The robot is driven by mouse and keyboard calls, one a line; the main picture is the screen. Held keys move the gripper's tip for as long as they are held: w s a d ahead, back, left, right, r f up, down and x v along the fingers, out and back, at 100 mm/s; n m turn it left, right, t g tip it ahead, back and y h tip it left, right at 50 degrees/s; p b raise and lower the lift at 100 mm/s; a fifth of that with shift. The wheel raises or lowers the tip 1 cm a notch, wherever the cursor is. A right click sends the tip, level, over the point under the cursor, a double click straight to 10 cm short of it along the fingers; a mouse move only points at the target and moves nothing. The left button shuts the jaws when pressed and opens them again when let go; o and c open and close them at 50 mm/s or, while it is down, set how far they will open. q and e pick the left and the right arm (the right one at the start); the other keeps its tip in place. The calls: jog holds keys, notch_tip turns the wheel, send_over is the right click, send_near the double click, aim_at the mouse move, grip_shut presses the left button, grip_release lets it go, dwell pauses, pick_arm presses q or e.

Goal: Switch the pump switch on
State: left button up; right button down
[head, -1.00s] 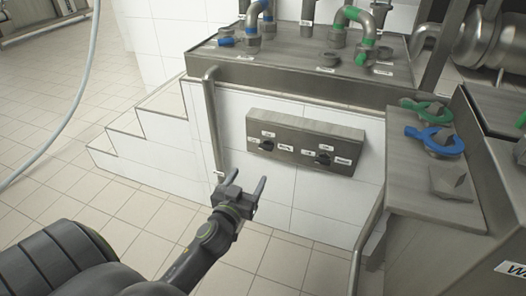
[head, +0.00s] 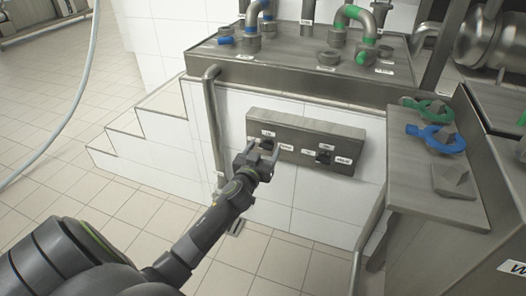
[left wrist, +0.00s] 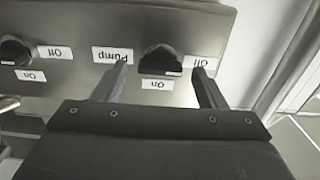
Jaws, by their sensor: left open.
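The grey switch panel (head: 330,133) is on the white tiled wall and carries two black rotary knobs. The pump switch (left wrist: 160,60) is the knob beside the "Pump" label (left wrist: 112,55), seen upside down in the left wrist view; "Off" is on its other side and "On" below it there. In the head view this knob (head: 266,144) is the left one, partly hidden by my gripper. My left gripper (head: 263,152) is open in front of it. In the wrist view its fingers (left wrist: 161,70) lie on either side of the knob; contact cannot be told.
The second knob (head: 324,156) is at the panel's right. A vertical pipe (head: 213,125) runs just left of the panel. A steel counter (head: 425,190) with green and blue clamps stands to the right. A steel ledge with pipe fittings (head: 300,75) is above.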

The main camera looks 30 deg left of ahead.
pick_arm(q)
jog(key=c, duration=1)
